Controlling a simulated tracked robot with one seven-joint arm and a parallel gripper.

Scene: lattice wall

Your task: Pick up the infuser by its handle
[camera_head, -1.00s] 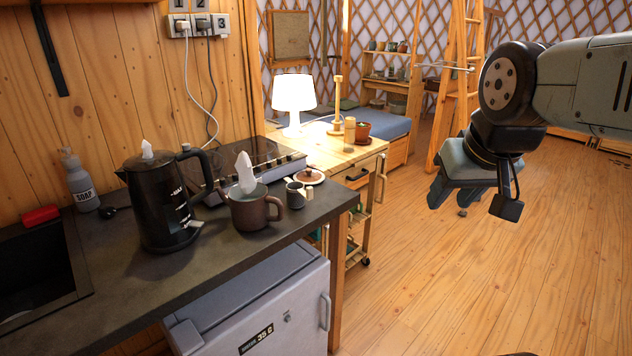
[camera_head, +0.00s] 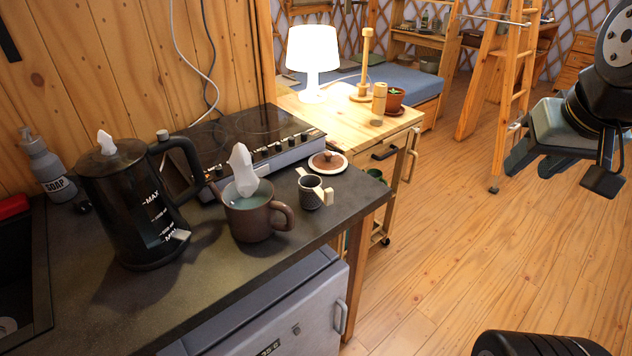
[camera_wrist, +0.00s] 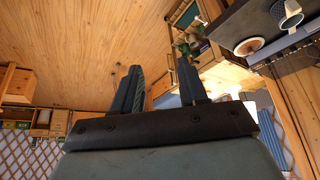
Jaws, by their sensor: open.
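The infuser (camera_head: 311,192), a small dark metal cup with pale handle pieces at its sides, stands on the dark counter (camera_head: 290,262) near its right edge. It also shows at the top right of the wrist view (camera_wrist: 287,13). A brown teapot (camera_head: 254,216) with greenish liquid and a white plume stands just left of it. My gripper (camera_head: 533,167) is open and empty over the floor, well right of the counter. Its two fingers also show in the wrist view (camera_wrist: 160,76).
A black kettle (camera_head: 125,205) stands left of the teapot, with a hob (camera_head: 240,135) behind. A wooden table (camera_head: 350,118) with a lit lamp (camera_head: 313,55) stands beyond the counter. Wooden floor (camera_head: 440,240) is clear between counter and gripper. A ladder (camera_head: 505,90) stands behind.

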